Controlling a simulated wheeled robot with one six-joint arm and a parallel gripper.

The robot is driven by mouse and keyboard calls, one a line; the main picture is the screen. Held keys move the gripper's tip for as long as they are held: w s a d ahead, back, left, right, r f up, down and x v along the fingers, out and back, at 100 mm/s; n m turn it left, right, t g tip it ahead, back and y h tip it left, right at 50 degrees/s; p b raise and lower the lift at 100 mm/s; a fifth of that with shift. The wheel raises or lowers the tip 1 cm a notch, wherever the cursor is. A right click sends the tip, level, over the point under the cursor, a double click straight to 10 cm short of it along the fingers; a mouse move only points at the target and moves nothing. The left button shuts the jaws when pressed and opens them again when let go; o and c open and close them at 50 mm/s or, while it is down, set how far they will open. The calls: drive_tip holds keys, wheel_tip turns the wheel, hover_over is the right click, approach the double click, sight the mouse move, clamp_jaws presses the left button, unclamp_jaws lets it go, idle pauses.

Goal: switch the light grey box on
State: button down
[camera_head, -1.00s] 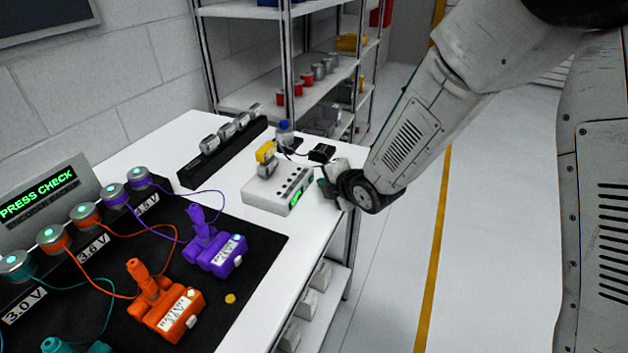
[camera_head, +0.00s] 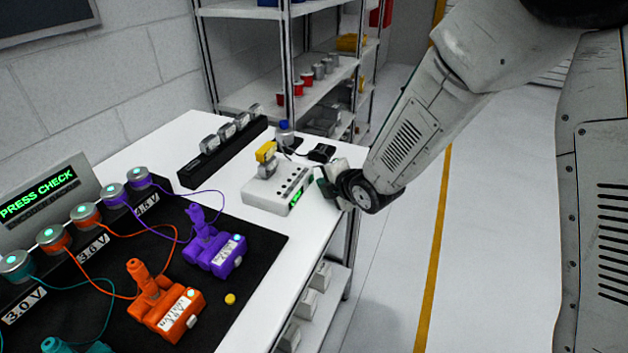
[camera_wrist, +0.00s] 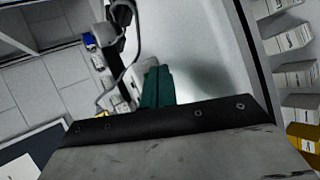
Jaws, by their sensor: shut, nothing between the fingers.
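The light grey box (camera_head: 262,198) stands near the right edge of the white table. It has a row of small dark spots on top and a lit green display on its front right face; the display is too small to read. A grey part with a yellow top (camera_head: 266,155) sits on the box. My gripper (camera_head: 325,186) is just right of the box, low over the table; I cannot tell if it touches the box. In the wrist view its green fingers (camera_wrist: 157,84) are together with nothing between them. Part of the box shows left of them, mostly hidden.
A black strip with several grey cylinders (camera_head: 222,150) lies behind the box. A small black block with a cable (camera_head: 321,153) and a blue-capped item (camera_head: 284,133) stand behind too. A purple device (camera_head: 215,252) and an orange device (camera_head: 166,309) rest on the black mat.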

drive_tip(key=shift+w+a, duration=0.15)
drive_tip(key=shift+a, duration=0.3)
idle(0.3)
drive_tip(key=shift+d, duration=0.5)
drive_tip(key=s+d, duration=0.2)
drive_tip(key=d, duration=0.3)
drive_tip(key=shift+s+d, duration=0.2)
drive_tip(key=shift+d, duration=0.15)
idle(2.2)
